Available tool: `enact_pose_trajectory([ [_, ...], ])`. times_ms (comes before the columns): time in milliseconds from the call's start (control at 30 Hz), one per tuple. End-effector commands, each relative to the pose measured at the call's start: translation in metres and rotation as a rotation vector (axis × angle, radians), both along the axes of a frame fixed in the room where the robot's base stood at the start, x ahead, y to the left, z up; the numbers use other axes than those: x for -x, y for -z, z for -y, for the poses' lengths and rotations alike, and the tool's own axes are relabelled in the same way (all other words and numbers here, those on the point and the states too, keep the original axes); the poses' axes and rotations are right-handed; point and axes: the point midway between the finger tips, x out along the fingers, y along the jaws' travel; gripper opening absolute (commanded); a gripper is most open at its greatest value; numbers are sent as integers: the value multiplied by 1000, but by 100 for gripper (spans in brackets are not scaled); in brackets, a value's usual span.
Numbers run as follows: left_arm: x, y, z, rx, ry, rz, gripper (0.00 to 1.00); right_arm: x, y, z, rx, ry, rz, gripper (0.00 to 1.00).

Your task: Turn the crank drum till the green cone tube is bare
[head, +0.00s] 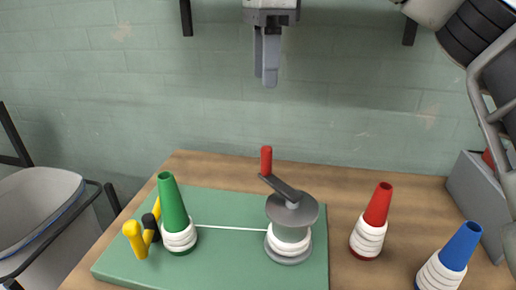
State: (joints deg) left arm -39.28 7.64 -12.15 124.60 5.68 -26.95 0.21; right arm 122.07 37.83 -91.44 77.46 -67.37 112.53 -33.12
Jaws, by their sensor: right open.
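The green cone tube (172,200) stands upright on the green board at the left, with white yarn wound around its lower part. A white strand (230,227) runs from it to the crank drum (291,209), a grey spool with white yarn around its lower part. The drum's dark crank arm (281,188) points to the back left and carries a red upright handle (266,160). My right gripper (268,84) hangs open and empty, fingers down, above and behind the handle, clear of it. My left gripper is out of view.
A yellow and black piece (133,238) stands beside the green cone. A red cone (378,206) and a blue cone (460,247), both with white yarn, stand on the wooden table (345,178) at the right. A grey box (470,190) is at the right edge, a bin (35,205) at the left.

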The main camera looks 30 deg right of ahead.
Motion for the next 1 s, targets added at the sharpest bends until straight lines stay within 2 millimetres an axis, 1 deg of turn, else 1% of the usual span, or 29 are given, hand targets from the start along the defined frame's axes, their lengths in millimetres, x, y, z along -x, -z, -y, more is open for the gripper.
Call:
enact_pose_trajectory([
  [67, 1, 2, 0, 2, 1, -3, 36, 1, 1, 5, 14, 7, 5, 41],
  [167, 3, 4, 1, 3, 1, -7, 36, 1, 12, 5, 18, 7, 3, 41],
  [367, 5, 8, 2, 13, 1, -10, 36, 2, 53, 5, 16, 7, 1, 41],
  [600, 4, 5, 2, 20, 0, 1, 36, 2, 105, 5, 15, 7, 2, 41],
  [700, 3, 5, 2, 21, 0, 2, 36, 2, 123, 4, 14, 7, 2, 41],
  [800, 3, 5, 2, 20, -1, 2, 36, 2, 137, 4, 13, 8, 4, 41],
  [900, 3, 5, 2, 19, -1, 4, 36, 1, 148, 4, 13, 7, 4, 41],
  [1000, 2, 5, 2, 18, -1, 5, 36, 1, 153, 4, 12, 7, 4, 41],
])
